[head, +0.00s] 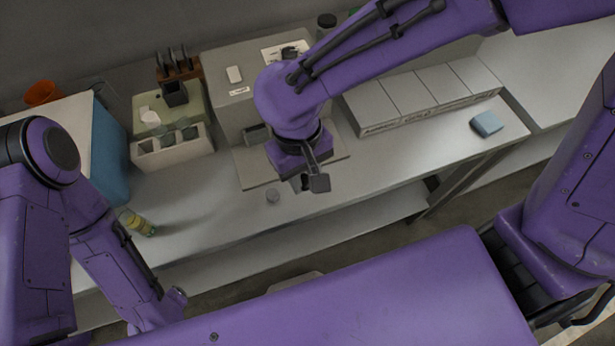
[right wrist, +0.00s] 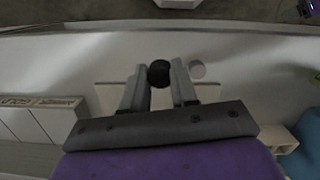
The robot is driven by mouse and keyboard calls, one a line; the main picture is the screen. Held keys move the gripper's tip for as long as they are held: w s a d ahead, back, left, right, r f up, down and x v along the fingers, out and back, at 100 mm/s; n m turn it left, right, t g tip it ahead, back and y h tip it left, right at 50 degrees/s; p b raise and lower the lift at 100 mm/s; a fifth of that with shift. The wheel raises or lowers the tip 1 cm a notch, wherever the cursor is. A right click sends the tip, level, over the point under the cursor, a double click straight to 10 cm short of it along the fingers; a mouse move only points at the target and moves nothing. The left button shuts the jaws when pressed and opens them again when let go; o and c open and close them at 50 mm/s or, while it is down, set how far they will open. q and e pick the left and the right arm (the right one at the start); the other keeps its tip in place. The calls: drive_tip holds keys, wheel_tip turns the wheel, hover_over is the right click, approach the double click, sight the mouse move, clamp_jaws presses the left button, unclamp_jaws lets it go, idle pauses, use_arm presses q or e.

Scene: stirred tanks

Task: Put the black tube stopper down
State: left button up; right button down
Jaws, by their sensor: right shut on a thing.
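The black tube stopper (right wrist: 159,73) shows as a dark round piece between the fingertips of my right gripper (right wrist: 159,66) in the right wrist view. The right gripper is shut on it. In the head view the right gripper (head: 312,183) points down over the front part of the bench (head: 370,185), and its fingers mostly hide the stopper. I cannot tell the exact gap between stopper and bench. My left arm comes in at the left of the head view, and its gripper does not show.
A small grey round piece (head: 273,196) sits on the bench beside the right gripper. A yellow-green bottle (head: 138,222) lies farther left. A white compartment box (head: 170,148), a grey machine (head: 232,100) and a row of pale boxes (head: 420,97) stand behind. A blue block (head: 487,124) lies right.

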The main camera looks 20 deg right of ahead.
drive_tip(key=w+f, duration=0.1)
drive_tip(key=w+d+f, duration=0.1)
drive_tip(key=w+f, duration=0.1)
drive_tip(key=f, duration=0.1)
drive_tip(key=shift+d, duration=0.4)
wheel_tip(320, 180, down, 2)
drive_tip(key=shift+s+f, duration=0.1)
drive_tip(key=shift+f, duration=0.45)
drive_tip(key=shift+f, duration=0.1)
drive_tip(key=c, duration=0.9)
unclamp_jaws()
drive_tip(key=r, duration=0.4)
drive_tip(key=w+r, duration=0.1)
drive_tip(key=r, duration=0.7)
drive_tip(key=shift+w+a+r+p, duration=0.15)
drive_tip(key=shift+w+p, duration=0.15)
drive_tip(key=shift+p, duration=0.1)
